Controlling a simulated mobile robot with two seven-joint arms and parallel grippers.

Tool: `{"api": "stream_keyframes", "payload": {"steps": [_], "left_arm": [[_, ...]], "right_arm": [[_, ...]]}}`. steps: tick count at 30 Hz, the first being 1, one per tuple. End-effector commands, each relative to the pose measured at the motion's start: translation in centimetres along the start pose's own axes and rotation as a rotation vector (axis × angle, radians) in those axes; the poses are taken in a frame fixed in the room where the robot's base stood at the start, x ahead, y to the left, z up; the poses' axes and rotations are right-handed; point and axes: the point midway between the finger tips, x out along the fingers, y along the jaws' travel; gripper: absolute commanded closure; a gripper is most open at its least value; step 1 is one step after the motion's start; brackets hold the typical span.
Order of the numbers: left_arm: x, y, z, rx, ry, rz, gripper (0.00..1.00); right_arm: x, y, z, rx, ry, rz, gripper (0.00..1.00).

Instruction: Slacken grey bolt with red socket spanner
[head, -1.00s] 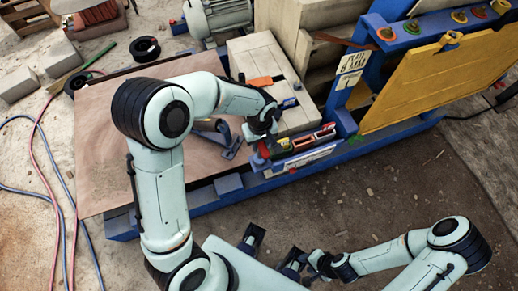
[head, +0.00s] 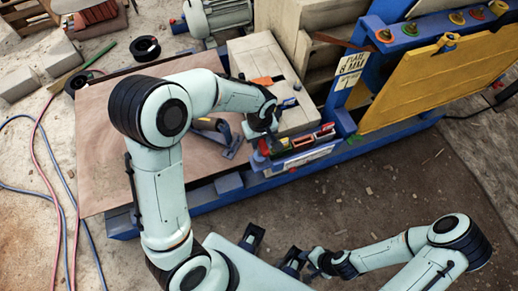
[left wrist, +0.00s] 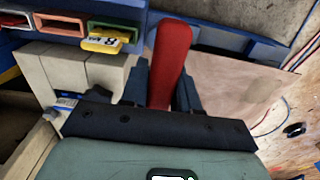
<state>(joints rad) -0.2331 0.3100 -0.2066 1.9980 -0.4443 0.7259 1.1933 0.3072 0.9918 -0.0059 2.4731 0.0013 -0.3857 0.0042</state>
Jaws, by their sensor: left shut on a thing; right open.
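The red socket spanner (left wrist: 171,60) stands between the two dark fingers of my left gripper (left wrist: 162,88) in the left wrist view. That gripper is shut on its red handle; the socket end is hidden. In the head view my left gripper (head: 264,138) is above the tool rack at the edge of the blue frame, with a bit of red below it. I cannot make out the grey bolt in either view. My right gripper (head: 300,264) is low in the head view, open and away from the machine.
A yellow panel (head: 440,75) stands at right. A blue bracket (head: 228,142) lies on the brown sheet (head: 103,150).

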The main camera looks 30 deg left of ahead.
Motion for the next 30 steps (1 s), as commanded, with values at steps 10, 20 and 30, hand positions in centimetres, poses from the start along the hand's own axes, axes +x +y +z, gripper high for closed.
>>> {"api": "stream_keyframes", "payload": {"steps": [10, 20, 30], "left_arm": [[-1.2, 0.0, 0.0, 0.000, 0.001, 0.002, 1.00], [-1.9, 0.0, 0.0, 0.000, 0.001, 0.002, 1.00], [-1.9, 0.1, 0.0, 0.001, 0.001, 0.002, 1.00]], "right_arm": [[-0.8, -0.3, -0.1, -0.001, 0.003, -0.001, 0.57], [-1.2, -0.5, -0.2, -0.002, 0.005, -0.002, 0.57], [-1.1, -0.4, -0.2, -0.002, 0.004, -0.002, 0.57]]}}
